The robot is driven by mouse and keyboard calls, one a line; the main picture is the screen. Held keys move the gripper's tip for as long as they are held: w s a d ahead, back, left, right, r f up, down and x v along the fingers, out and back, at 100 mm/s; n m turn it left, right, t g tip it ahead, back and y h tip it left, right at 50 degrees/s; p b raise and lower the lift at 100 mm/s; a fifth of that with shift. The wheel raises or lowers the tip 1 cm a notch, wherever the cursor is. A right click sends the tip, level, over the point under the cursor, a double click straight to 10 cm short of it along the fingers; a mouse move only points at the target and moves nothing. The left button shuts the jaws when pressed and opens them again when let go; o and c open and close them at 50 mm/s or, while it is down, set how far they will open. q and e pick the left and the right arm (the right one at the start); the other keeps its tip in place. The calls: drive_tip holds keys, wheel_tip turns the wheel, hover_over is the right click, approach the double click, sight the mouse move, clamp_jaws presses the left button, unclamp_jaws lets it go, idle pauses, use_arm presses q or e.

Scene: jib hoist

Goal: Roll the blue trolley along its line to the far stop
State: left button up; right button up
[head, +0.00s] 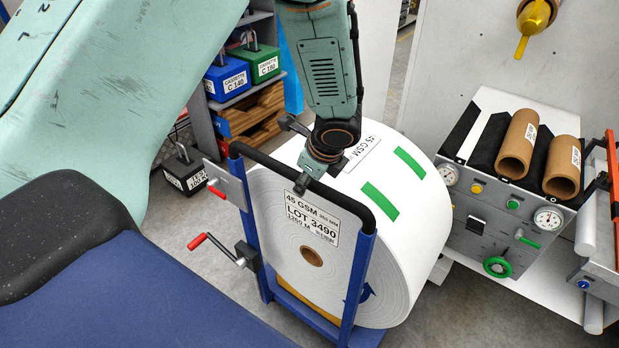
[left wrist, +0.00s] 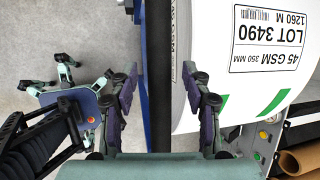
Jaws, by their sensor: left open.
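The blue trolley (head: 348,285) stands on the floor in the middle of the head view, carrying a large white paper roll (head: 425,225) labelled LOT 3490. Its upright blue frame has a black handle bar (head: 262,160) across the top. My left gripper (head: 318,170) is at this bar, reaching down from above. In the left wrist view, the open jaws (left wrist: 160,78) stand either side of the black bar (left wrist: 159,35), with visible gaps. My left gripper hides part of the bar in the head view. My right gripper is not in view. The far stop cannot be made out.
A red-handled crank (head: 215,248) sticks out at the trolley's left. A black weight (head: 186,170) lies on the floor behind. A machine with gauges (head: 490,215) stands close to the roll's right.

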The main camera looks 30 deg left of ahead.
use_arm(q)
drive_tip(key=shift+s+d, duration=0.1)
drive_tip(key=shift+c, duration=0.6)
drive_tip(key=shift+a+f, duration=0.15)
drive_tip(key=shift+a, duration=0.3)
drive_tip(key=c, duration=0.5)
drive_tip(key=shift+d, duration=0.15)
clamp_jaws()
